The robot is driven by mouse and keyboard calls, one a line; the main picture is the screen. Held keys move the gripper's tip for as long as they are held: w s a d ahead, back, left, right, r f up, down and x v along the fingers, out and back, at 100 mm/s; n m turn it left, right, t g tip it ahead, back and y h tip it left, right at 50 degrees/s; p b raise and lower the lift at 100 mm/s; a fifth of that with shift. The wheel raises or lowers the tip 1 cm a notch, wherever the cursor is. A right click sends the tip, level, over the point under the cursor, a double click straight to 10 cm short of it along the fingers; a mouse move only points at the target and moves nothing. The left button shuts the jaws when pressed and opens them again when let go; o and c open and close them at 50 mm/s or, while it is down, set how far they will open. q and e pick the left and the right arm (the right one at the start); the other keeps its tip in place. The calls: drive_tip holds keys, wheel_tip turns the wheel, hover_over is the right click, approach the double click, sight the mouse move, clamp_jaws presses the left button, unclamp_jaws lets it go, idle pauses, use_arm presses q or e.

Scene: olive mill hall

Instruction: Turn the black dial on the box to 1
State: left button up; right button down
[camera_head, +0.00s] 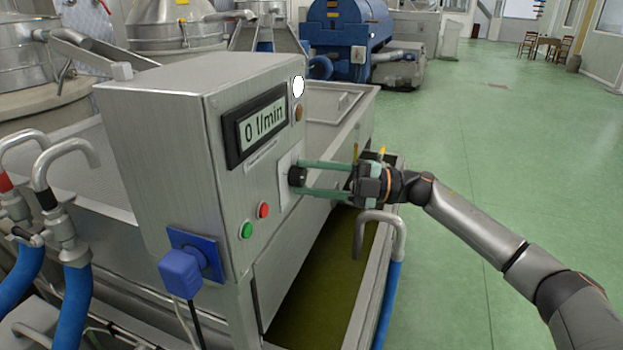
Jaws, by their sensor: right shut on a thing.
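The grey metal box (170,140) stands at the left middle of the head view. Its display (258,124) reads "0 l/min". The black dial (297,176) is on a pale plate on the box's right-hand face. My right gripper (306,178) reaches in from the right with its green fingers level, one above the other, and is shut on the black dial. The fingers partly cover the dial, and its pointer and numbers are too small to read. My left gripper is not in view.
A green button (247,230) and a red button (264,210) sit below the dial. A blue plug (181,272) sticks out at the box's lower front. A curved pipe (381,218) rises just below my right gripper. Open green floor (480,150) lies to the right.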

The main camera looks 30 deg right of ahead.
idle(0.5)
drive_tip(key=shift+c, duration=1.9)
unclamp_jaws()
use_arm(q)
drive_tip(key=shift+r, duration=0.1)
use_arm(e)
drive_tip(key=shift+s+d+f, duration=0.15)
drive_tip(key=shift+s+d, duration=0.05)
drive_tip(key=shift+d, duration=0.3)
use_arm(q)
drive_tip(key=b, duration=0.1)
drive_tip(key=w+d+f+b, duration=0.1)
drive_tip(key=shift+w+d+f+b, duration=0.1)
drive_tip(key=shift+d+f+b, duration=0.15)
drive_tip(key=shift+b, duration=0.15)
use_arm(e)
drive_tip(key=v, duration=1.1)
drive_tip(key=shift+s+d, duration=0.15)
drive_tip(key=shift+d, duration=0.1)
